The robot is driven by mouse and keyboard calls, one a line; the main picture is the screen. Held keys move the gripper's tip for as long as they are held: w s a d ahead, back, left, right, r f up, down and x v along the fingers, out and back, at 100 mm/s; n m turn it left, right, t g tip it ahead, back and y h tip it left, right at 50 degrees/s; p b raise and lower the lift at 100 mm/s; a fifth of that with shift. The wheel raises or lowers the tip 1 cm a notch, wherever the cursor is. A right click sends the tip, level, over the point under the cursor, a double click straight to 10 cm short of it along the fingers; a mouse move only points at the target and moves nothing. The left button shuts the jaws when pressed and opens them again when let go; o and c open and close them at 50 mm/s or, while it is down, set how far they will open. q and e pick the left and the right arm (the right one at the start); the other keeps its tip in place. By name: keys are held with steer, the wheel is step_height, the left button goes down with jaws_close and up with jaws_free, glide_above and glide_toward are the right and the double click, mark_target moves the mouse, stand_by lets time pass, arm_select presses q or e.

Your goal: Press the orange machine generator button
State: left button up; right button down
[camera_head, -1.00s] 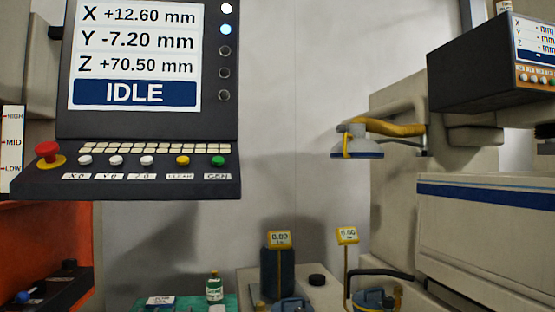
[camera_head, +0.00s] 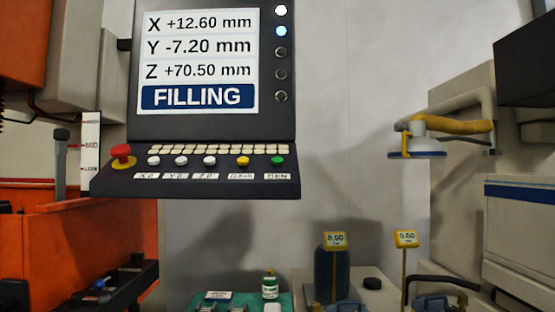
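The orange machine (camera_head: 205,80) fills the left side, partly out of frame. Its dark control panel (camera_head: 215,128) hangs left of centre, with a screen (camera_head: 197,62) reading X +12.60, Y -7.20, Z +70.50 mm and FILLING. Along the panel's lower ledge are a red mushroom button (camera_head: 122,152), three white buttons, a yellow button (camera_head: 243,161) and a green button (camera_head: 277,160). The label under the green one is blurred now; it read GEN earlier. Neither gripper is in view.
A HIGH/MID/LOW gauge (camera_head: 91,150) stands left of the panel. A second machine (camera_head: 520,215) is at the right, with a yellow-hosed lamp-like head (camera_head: 420,142). Below are a green bottle (camera_head: 269,285), a dark cylinder (camera_head: 332,275) and yellow 0.00 displays (camera_head: 406,239). The wall between the machines is clear.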

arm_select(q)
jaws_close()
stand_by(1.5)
